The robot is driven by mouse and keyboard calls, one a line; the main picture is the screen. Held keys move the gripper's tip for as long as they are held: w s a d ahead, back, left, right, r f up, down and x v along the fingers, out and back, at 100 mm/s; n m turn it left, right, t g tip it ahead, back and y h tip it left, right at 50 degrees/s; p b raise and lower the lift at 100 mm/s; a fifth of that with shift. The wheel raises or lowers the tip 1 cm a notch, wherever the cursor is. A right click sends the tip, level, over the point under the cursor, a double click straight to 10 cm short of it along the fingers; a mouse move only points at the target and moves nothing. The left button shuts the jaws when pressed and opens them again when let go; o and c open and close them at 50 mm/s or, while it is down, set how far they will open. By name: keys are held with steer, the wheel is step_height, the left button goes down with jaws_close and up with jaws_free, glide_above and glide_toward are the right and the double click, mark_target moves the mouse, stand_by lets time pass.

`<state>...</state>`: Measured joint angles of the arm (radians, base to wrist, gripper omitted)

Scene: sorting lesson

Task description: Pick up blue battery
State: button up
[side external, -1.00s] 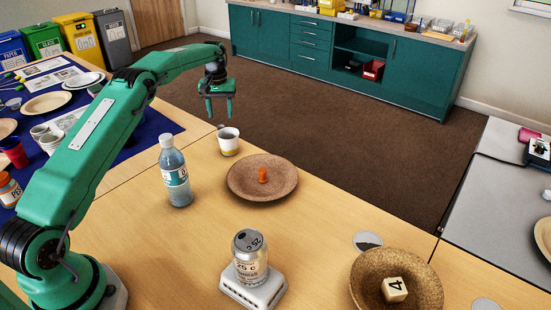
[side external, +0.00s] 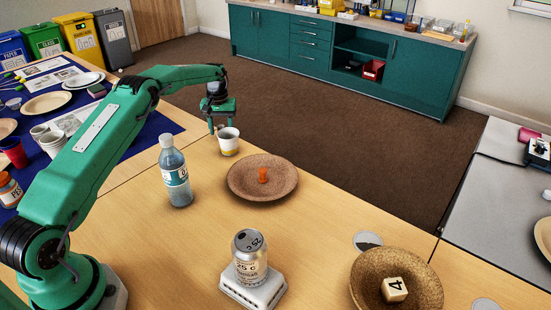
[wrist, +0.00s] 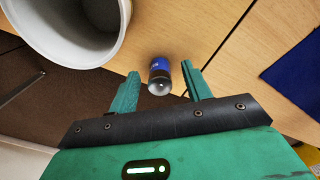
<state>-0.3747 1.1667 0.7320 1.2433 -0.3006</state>
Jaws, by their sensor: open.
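The blue battery (wrist: 159,75) shows in the wrist view as a short cylinder with a blue side and a silver end. It lies on the wooden table, ahead of and between the two green fingertips of my gripper (wrist: 160,85). The fingers are apart, and I see nothing held between them. In the side view my gripper (side external: 220,128) points down just behind the white cup (side external: 229,141). The battery cannot be made out in the side view.
The white cup (wrist: 75,28) stands close to the left finger in the wrist view. A water bottle (side external: 175,172) stands nearby. A cork plate (side external: 240,191) holds a small orange piece (side external: 263,176). A can (side external: 249,255) stands on a white scale (side external: 240,293). The table's far edge is close.

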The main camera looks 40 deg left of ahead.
steer(key=shift+f, duration=0.3)
jaws_close()
stand_by(0.3)
steer(key=shift+r, duration=0.1)
steer(key=shift+r, duration=4.95)
